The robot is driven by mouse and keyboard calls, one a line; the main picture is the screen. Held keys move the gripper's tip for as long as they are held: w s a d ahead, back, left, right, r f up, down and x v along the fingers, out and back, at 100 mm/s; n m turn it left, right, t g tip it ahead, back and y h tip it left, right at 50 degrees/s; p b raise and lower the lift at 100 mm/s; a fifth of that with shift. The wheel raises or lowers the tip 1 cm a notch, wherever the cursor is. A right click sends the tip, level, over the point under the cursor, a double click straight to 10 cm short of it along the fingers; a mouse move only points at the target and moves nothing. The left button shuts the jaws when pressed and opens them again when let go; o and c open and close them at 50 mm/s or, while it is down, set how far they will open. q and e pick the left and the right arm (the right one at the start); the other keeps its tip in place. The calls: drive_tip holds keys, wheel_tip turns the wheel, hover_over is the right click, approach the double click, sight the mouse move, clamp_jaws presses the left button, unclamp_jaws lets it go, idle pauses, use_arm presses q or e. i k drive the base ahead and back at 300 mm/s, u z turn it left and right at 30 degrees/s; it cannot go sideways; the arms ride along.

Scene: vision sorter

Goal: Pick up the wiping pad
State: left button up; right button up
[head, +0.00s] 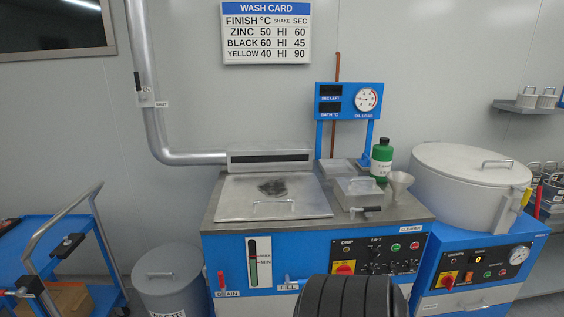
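I cannot make out a clear wiping pad in the head view. An uneven dark grey patch (272,187) lies on the steel lid (239,207) of the blue washer; it looks like a smudge, but I cannot tell for sure. A flat grey piece (335,168) lies at the back of the washer top, too small to identify. Neither of my grippers can be made out. A black ribbed shape (350,298) fills the bottom middle and hides part of the washer front.
Right of the lid stand a grey box (359,192), a green bottle (381,158) and a funnel (399,182). A gauge panel (349,99) rises behind. A round lidded drum (445,165) stands right. A blue cart (35,240) and grey bin (172,288) are left.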

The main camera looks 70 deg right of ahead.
sight(364, 164)
drive_tip(key=u, duration=0.25)
drive_tip(key=k, duration=1.15)
drive_tip(key=z, duration=1.8)
